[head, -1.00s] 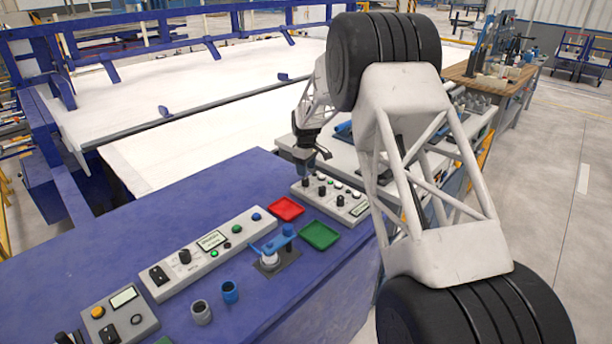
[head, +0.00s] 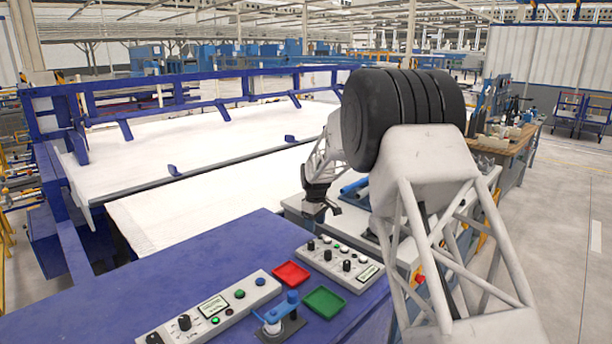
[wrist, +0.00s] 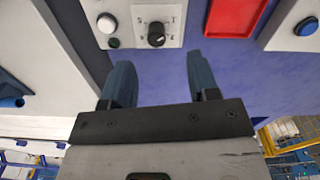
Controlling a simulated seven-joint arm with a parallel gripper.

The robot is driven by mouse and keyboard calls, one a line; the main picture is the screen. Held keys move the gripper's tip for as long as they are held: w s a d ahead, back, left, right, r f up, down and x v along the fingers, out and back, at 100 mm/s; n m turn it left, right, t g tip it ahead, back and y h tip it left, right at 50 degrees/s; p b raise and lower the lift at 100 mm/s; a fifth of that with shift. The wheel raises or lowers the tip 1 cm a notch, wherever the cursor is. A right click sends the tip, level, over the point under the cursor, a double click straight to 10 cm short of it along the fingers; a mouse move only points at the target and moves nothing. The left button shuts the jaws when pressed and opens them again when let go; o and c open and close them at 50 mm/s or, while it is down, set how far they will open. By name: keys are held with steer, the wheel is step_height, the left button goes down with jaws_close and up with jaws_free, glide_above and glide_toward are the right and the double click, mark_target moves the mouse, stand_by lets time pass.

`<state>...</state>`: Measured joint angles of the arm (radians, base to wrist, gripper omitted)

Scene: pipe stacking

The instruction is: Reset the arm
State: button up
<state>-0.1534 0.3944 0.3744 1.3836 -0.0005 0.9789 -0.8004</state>
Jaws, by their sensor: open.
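My gripper (head: 320,212) hangs at the end of my arm, just beyond the far edge of the control panel at the back right of the blue table. In the wrist view its two dark fingers (wrist: 162,85) are apart with nothing between them. The blue table (head: 190,262) carries a red tray (head: 291,274) and a green tray (head: 325,302). A blue and white pipe piece (head: 281,311) stands on a dark base left of the green tray.
A control panel (head: 340,264) with knobs is near my gripper, and a longer panel (head: 212,309) lies to the left. A white bench (head: 352,222) with a blue cylinder stands behind. The blue table's left part is clear.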

steer(key=s+d+r+m, duration=0.2)
steer(key=s+d+r, duration=0.1)
steer(key=s+r, duration=0.55)
steer(key=s+d+r+m+t, duration=0.1)
steer(key=s+d+r+m, duration=0.3)
steer(key=s, duration=0.7)
steer(key=s+d+r+n, duration=0.1)
steer(key=s+d+r, duration=0.2)
steer(key=s+r, duration=0.5)
steer(key=s+d+f+m, duration=0.1)
steer(key=s+d+m, duration=0.1)
steer(key=s, duration=1.6)
steer(key=s+d+f+m+t, duration=0.1)
steer(key=s+d+f+m, duration=0.1)
steer(key=s, duration=1.7)
steer(key=shift+d+m, duration=0.45)
steer(key=shift+m, duration=0.65)
steer(key=shift+w, duration=0.1)
